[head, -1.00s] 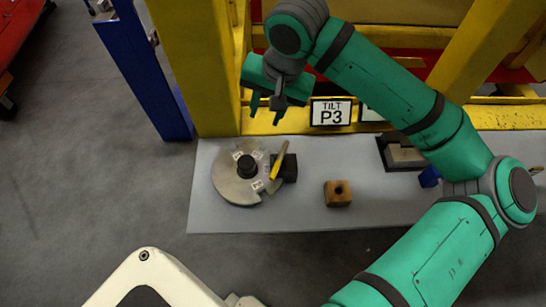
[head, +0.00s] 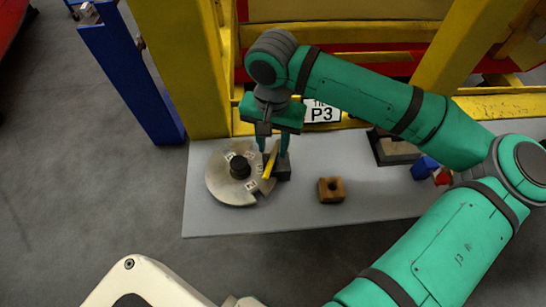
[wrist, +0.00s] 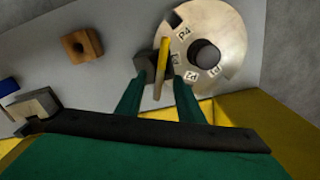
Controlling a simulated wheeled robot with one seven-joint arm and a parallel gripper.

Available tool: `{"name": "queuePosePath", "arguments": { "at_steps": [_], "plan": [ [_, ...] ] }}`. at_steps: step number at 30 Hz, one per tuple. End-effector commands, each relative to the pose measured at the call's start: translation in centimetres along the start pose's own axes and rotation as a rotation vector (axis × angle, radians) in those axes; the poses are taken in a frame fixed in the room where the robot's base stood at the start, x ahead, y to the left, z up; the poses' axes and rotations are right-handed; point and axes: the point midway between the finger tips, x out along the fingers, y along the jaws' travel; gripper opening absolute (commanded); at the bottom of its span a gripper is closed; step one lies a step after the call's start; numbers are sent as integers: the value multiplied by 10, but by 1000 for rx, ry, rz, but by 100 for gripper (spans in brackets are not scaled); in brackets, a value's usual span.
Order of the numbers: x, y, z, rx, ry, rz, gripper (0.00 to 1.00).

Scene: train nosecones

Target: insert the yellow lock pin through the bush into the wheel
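The wheel (head: 222,187) is a pale metal disc with a black hub and labels. The wrist view also shows the wheel (wrist: 230,38), with P4 among its labels. The yellow lock pin (head: 268,168) lies slanted between the wheel's right edge and a dark block (head: 283,170), perhaps the bush's holder. The bush itself is not distinguishable. My gripper (head: 273,152) is open above the pin. In the wrist view the pin (wrist: 163,55) shows between the two separated fingers of my gripper (wrist: 159,78). I cannot tell whether either finger touches it.
A wooden block with a hole (head: 331,189) stands right of the pin on the grey table (head: 300,217). A dark tray (head: 396,148) and a blue object (head: 424,167) lie farther right. A yellow frame (head: 190,70) and a P3 sign (head: 321,112) stand behind.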

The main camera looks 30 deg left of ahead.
Motion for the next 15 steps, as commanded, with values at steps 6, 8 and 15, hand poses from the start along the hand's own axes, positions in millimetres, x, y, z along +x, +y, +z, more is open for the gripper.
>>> {"name": "queuePosePath", "arguments": {
  "at_steps": [6,8,15],
  "plan": [
    [29,-1,0,0,0,0,34],
    [33,-1,0,0,-1,0,34],
    [36,-1,0,0,1,0,34]
  ]
}}
